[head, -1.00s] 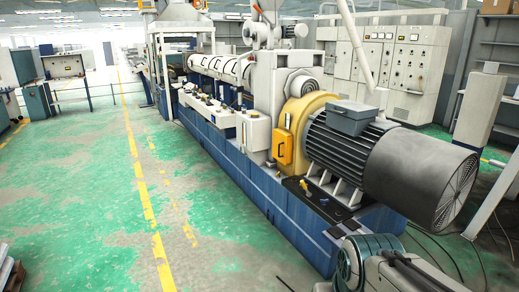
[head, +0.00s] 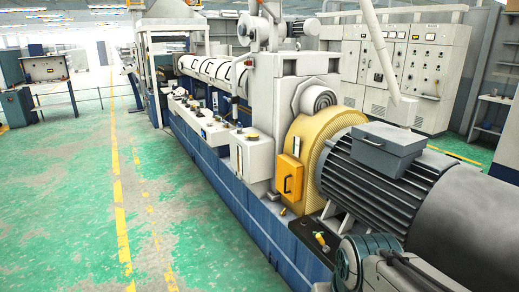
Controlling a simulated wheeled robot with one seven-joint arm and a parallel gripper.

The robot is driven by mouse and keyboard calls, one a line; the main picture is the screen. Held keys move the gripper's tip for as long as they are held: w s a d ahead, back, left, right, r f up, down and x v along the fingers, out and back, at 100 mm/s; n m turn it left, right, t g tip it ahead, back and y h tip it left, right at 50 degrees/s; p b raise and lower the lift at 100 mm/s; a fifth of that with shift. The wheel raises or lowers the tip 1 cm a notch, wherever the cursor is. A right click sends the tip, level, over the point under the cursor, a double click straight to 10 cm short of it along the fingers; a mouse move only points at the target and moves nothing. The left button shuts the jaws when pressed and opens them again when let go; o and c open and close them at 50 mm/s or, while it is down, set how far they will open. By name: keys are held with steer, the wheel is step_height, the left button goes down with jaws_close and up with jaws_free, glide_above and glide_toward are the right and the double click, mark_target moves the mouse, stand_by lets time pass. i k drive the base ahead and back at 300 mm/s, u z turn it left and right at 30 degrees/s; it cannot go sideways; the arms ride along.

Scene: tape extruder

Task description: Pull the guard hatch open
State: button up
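The guard hatch (head: 289,178) is a small orange-yellow panel with a dark handle. It sits low on the left side of the round yellow guard (head: 318,135), between the grey gearbox housing and the big motor. The hatch looks shut. Part of my arm shows at the bottom right, in front of the motor and apart from the hatch in the picture. My gripper's fingers are not in view.
The long blue machine base (head: 215,165) runs away to the back left. The large dark motor (head: 430,185) fills the right. The green floor (head: 80,200) left of the base is clear. Grey control cabinets (head: 400,75) stand behind.

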mark_target(287, 172)
steer(key=u, duration=0.25)
steer(key=i, duration=0.8)
steer(key=u, duration=0.75)
steer(key=i, duration=1.25)
steer(key=z, duration=0.45)
steer(key=i, duration=0.5)
steer(key=z, duration=0.35)
